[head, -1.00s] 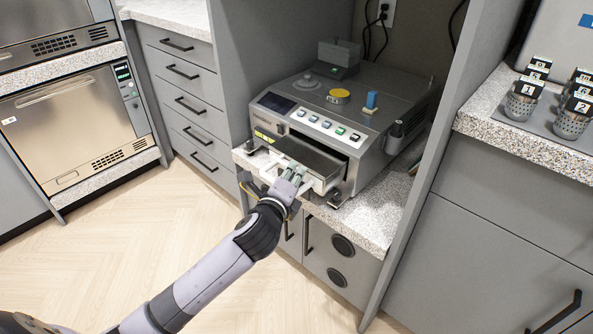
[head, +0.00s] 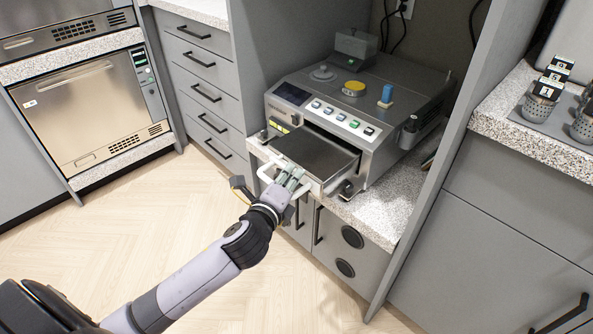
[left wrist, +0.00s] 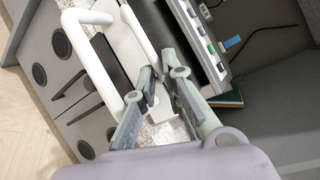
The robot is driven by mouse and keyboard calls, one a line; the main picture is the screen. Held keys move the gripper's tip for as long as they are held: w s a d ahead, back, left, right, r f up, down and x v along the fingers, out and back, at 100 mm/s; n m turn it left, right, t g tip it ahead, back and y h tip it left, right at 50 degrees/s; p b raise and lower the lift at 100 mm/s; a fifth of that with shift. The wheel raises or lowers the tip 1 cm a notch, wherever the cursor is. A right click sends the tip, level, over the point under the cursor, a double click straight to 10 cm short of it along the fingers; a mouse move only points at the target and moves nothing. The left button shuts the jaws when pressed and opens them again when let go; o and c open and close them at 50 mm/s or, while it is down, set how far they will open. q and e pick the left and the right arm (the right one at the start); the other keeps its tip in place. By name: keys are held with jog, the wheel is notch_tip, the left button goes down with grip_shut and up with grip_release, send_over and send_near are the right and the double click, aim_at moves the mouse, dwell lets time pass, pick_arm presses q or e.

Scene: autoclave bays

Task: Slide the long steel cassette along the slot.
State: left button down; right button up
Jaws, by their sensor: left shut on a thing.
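The long steel cassette (head: 318,153) is a flat dark-topped tray with a white looped handle (head: 265,170) at its front. It sticks out of the slot in the front of a grey tabletop autoclave (head: 345,100); its rear part is hidden inside. My right gripper is not in view.
The autoclave stands on a speckled counter (head: 375,215) between grey side panels (head: 425,190). Drawers (head: 205,90) and a steel oven-like unit (head: 90,105) are at left. Metal cups (head: 537,105) stand on the right counter. The wooden floor (head: 130,220) in front is clear.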

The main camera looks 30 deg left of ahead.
pick_arm(q)
jog(key=s+a, duration=0.2)
jog(key=s, duration=0.5)
jog(key=s+a, duration=0.3)
jog(key=s, duration=0.5)
jog(key=shift+a, duration=0.2)
dwell(0.7)
jog(key=c, duration=1.6)
grip_release()
jog(key=shift+s, duration=0.1)
